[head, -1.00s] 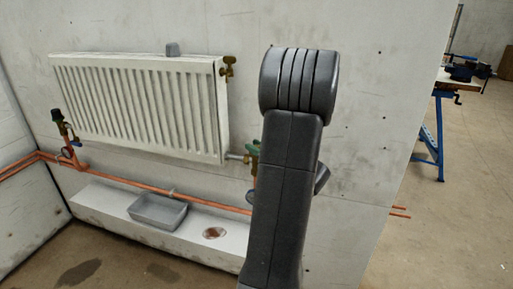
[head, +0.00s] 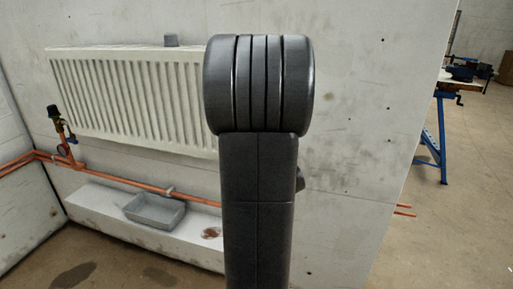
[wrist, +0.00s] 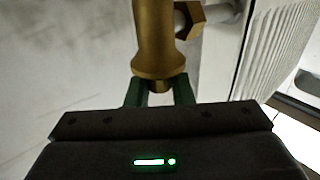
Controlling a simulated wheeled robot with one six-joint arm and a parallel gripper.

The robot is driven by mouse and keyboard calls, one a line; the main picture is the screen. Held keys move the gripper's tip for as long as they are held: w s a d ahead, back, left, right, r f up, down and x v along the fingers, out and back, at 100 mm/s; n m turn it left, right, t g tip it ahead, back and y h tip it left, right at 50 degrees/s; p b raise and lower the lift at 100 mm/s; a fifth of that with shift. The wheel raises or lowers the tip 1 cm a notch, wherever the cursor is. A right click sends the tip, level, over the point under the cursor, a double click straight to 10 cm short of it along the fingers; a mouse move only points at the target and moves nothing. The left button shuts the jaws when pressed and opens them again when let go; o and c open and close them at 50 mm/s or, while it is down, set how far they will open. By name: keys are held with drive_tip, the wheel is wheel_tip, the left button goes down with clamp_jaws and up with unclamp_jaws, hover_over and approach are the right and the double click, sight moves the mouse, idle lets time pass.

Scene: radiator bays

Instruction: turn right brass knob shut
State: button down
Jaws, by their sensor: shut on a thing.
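In the wrist view a brass valve piece (wrist: 158,40) runs down the middle of the picture, with its lower end flared. My gripper (wrist: 157,92) has green fingers on either side of that lower end and is shut on it; I take it to be the brass knob. The grip itself is partly hidden by the dark gripper body. A brass hex nut (wrist: 190,18) on a side pipe is just right of the knob, towards the radiator. In the head view my arm hides the knob, the gripper and the radiator's right end.
The white radiator (head: 130,100) hangs on the grey wall. A valve with a dark cap (head: 54,112) is at its left. A copper pipe (head: 120,182) runs below. A grey tray (head: 155,210) sits on the ledge. A blue-legged bench (head: 440,135) stands far right.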

drive_tip(key=shift+a+m+t+h+b, duration=0.1)
drive_tip(key=shift+m+t+h+b, duration=0.3)
drive_tip(key=shift+m+h+b, duration=1.05)
drive_tip(key=shift+r+m+h+p, duration=0.1)
drive_tip(key=shift+m+h+p, duration=0.5)
drive_tip(key=shift+h, duration=0.6)
drive_tip(key=shift+m+h+p, duration=0.35)
drive_tip(key=shift+h+p, duration=0.35)
drive_tip(key=shift+h, duration=0.45)
drive_tip(key=m+g+h+p, duration=0.1)
drive_tip(key=m+h+p, duration=0.1)
drive_tip(key=h+p, duration=0.1)
drive_tip(key=m+g+h+p, duration=0.1)
drive_tip(key=m+h+p, duration=0.1)
drive_tip(key=h+p, duration=0.1)
drive_tip(key=shift+w+r+m+h+p, duration=0.1)
drive_tip(key=shift+r+m+h+p, duration=0.1)
drive_tip(key=shift+m+h+p, duration=0.1)
drive_tip(key=m+g+h+p, duration=0.2)
drive_tip(key=g+h, duration=0.1)
drive_tip(key=m+g+h+p, duration=0.2)
drive_tip(key=m+h+p, duration=0.1)
drive_tip(key=shift+f+m+g+h, duration=0.2)
drive_tip(key=shift+m+g+h, duration=0.1)
drive_tip(key=shift+g, duration=0.1)
drive_tip(key=c, duration=1.3)
unclamp_jaws()
